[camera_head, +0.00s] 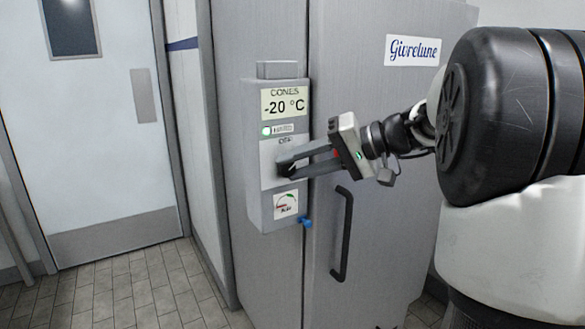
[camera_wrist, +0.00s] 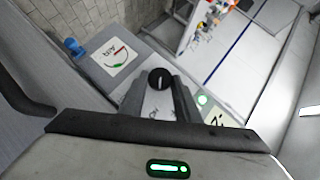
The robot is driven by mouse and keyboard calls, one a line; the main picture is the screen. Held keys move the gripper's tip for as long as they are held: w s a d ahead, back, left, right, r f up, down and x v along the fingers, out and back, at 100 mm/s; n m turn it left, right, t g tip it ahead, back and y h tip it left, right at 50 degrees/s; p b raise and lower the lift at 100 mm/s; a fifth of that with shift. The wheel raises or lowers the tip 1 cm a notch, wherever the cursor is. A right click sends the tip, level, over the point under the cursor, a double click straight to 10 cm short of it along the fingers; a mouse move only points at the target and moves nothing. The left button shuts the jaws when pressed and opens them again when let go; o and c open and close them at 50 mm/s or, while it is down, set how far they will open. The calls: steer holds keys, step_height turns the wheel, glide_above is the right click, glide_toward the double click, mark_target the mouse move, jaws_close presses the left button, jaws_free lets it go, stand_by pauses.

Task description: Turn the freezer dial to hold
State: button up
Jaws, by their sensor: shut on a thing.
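The freezer (camera_head: 375,90) is a tall grey cabinet with a control box (camera_head: 257,130) on its front. The box has a "CONES -20 °C" display (camera_head: 284,102), a green light (camera_head: 266,131) and a gauge label (camera_head: 286,204). My gripper (camera_head: 284,165) reaches in from the right, and its fingers are shut on the dial. In the wrist view the black round dial (camera_wrist: 159,78) with a pale pointer mark sits between the fingertips. The fingers hide most of the dial and its lettering in the head view, so I cannot read its setting.
A black vertical door handle (camera_head: 342,234) is below my gripper. A small blue part (camera_head: 306,222) sticks out under the box. A white door (camera_head: 105,110) with a window is at the left. The tiled floor (camera_head: 130,290) in front of it is clear.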

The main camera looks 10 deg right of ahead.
steer(key=shift+y, duration=0.4)
steer(key=o, duration=1)
steer(key=shift+d, duration=0.1)
steer(key=p+v, duration=0.2)
steer(key=v, duration=1.5)
steer(key=shift+d+p, duration=0.1)
steer(key=shift+p, duration=0.25)
